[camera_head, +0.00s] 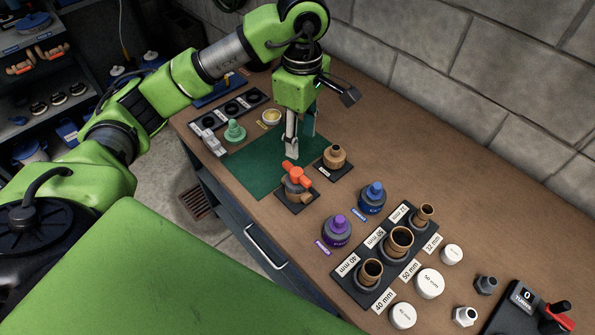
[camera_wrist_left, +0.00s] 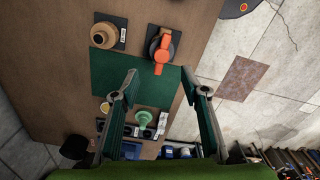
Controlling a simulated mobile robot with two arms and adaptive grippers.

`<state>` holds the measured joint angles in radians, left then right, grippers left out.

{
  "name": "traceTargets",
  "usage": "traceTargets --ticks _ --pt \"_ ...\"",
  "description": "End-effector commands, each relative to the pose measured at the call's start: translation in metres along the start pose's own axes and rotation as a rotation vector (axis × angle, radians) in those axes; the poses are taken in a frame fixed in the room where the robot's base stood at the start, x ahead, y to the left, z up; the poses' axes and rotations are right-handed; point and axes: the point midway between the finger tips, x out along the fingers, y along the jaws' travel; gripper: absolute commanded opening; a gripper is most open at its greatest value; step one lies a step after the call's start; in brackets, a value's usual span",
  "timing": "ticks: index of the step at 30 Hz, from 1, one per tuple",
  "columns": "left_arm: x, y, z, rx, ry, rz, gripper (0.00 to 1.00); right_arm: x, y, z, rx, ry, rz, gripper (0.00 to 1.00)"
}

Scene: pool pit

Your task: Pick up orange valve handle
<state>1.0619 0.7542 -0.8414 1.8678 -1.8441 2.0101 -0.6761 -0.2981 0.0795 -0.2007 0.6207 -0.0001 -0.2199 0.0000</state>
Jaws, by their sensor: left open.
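The orange valve handle (camera_head: 297,175) sits on top of a grey and brown valve body on a small dark plate near the table's front edge. It also shows in the left wrist view (camera_wrist_left: 163,49), at the top, beyond the fingertips. My left gripper (camera_head: 299,138) points down over the green mat (camera_head: 245,165), open and empty, a little behind the handle and to its left. In the left wrist view its two fingers (camera_wrist_left: 160,82) are wide apart, with the green mat between them. My right gripper is not in view.
A brown fitting (camera_head: 334,156) stands close to the right of the handle. Purple (camera_head: 337,231) and blue (camera_head: 372,197) capped parts stand nearer the front right. A black rack (camera_head: 345,281) holds brown pipe fittings. A green cone-shaped part (camera_head: 235,131) stands left of the mat.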

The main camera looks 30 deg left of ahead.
Motion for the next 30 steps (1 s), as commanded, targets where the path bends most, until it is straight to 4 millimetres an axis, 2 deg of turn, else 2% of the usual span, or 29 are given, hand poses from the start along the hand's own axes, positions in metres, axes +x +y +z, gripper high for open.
traceTargets --ticks 6,9,17,23,27,30 --pt "0.041 -0.002 0.0 -0.001 -0.001 -0.006 0.41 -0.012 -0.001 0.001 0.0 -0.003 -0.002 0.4" --pt "0.055 -0.001 0.001 0.0 -0.002 -0.004 0.41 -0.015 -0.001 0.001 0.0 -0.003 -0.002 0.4" --pt "0.071 -0.002 -0.001 0.0 -0.004 -0.004 0.41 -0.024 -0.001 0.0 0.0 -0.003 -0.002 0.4" --pt "0.095 -0.006 -0.006 0.0 -0.003 -0.006 0.41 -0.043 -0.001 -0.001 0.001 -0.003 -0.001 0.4" --pt "0.112 -0.004 -0.005 0.001 -0.004 -0.003 0.41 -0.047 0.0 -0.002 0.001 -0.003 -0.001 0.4" --pt "0.117 -0.004 -0.005 0.002 -0.005 -0.001 0.41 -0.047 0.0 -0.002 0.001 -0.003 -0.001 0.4"
